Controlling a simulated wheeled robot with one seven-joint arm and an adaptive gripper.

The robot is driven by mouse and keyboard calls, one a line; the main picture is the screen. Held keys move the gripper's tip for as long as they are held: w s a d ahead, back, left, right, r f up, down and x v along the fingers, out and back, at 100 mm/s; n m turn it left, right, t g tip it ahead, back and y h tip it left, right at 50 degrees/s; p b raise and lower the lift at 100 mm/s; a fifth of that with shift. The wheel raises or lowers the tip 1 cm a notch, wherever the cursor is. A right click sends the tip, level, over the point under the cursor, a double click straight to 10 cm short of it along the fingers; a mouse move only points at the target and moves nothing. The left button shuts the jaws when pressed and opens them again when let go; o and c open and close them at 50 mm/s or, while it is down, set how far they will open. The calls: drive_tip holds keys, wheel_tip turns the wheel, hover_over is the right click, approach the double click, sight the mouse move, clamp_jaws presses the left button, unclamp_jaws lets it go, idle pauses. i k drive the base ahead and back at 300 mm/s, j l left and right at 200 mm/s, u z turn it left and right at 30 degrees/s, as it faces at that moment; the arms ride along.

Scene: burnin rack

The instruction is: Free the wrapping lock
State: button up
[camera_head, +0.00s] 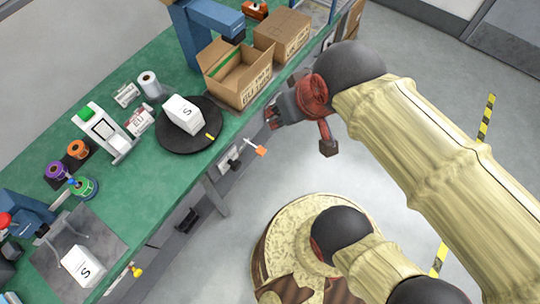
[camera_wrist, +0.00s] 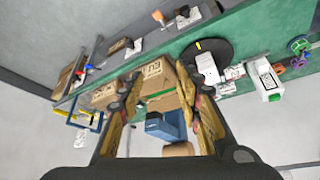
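A black round turntable (camera_head: 189,127) lies on the green bench with a white box marked S (camera_head: 181,114) on it and a yellow mark (camera_head: 209,136) at its rim. Below the bench's front edge, nearest the turntable, a lever with an orange tip (camera_head: 261,151) sticks out from a light bracket (camera_head: 230,158); this looks like the wrapping lock. Its orange tip also shows in the wrist view (camera_wrist: 158,16). My gripper (camera_head: 271,117) is near the bench edge, above and right of the lever in the head view. In the wrist view its fingers (camera_wrist: 162,98) are apart, with nothing between them.
An open carton (camera_head: 236,76) and a closed carton (camera_head: 284,32) stand beyond the turntable. A second lever with a yellow tip (camera_head: 136,271) is under the bench at lower left, near another white box (camera_head: 83,266). Several coloured spools sit at left. The floor in front is open.

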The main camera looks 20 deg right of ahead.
sight(261, 151)
drive_tip(key=k+l, duration=0.55)
drive_tip(key=k, duration=0.2)
drive_tip(key=k+l+z, duration=0.15)
drive_tip(key=k+l, duration=0.4)
drive_tip(key=k, duration=0.25)
